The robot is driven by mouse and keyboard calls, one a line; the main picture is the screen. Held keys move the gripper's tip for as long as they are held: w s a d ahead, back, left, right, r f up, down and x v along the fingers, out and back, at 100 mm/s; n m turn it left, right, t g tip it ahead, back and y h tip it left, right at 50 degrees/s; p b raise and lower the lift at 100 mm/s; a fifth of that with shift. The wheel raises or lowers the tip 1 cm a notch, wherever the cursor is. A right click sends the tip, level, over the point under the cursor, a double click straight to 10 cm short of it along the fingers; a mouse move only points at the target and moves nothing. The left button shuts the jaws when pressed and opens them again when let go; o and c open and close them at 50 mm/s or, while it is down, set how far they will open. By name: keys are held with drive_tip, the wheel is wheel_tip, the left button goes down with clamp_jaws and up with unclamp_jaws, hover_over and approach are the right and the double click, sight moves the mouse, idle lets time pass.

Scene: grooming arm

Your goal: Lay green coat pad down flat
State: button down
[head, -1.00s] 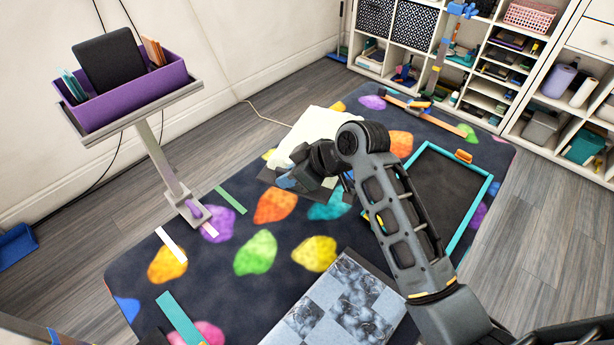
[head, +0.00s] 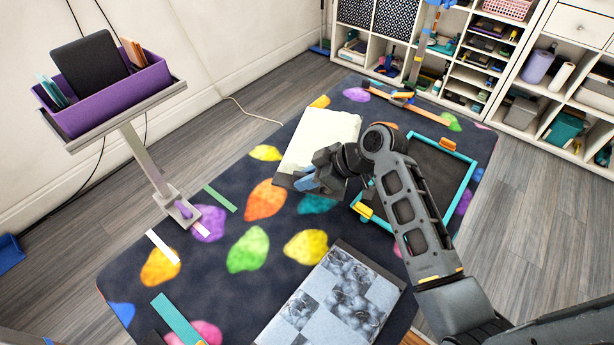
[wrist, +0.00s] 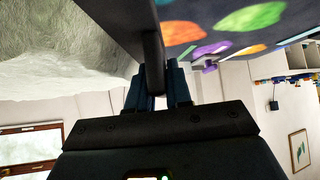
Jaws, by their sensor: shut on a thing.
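The green coat pad (head: 325,140) is a pale, cream-green furry panel with a dark edge. It is over the far middle of the patterned table in the head view. My gripper (head: 305,180) is shut on its near edge. In the wrist view, the pad's pale furry face (wrist: 60,60) fills the upper left. Its dark edge runs between my blue fingers (wrist: 158,88). The pad looks tilted there, with its furry face to one side. My gripper hides part of the near edge, and I cannot tell whether the pad touches the table.
A teal-framed dark board (head: 440,170) lies right of the pad, partly behind my arm. A grey checked panel (head: 335,300) lies at the near edge. A purple bin (head: 120,95) stands on a raised stand at left. The table's left middle (head: 200,260) is mostly clear.

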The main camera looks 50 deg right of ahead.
sight(307, 191)
drive_tip(key=shift+f+b, duration=1.65)
drive_tip(key=shift+f, duration=1)
drive_tip(key=c, duration=1)
unclamp_jaws()
drive_tip(key=shift+o, duration=0.2)
drive_tip(key=shift+s, duration=0.1)
drive_tip(key=v, duration=0.7)
drive_tip(key=shift+s+d+r+b, duration=0.1)
drive_tip(key=shift+s+r+b, duration=0.1)
drive_tip(key=shift+b, duration=0.2)
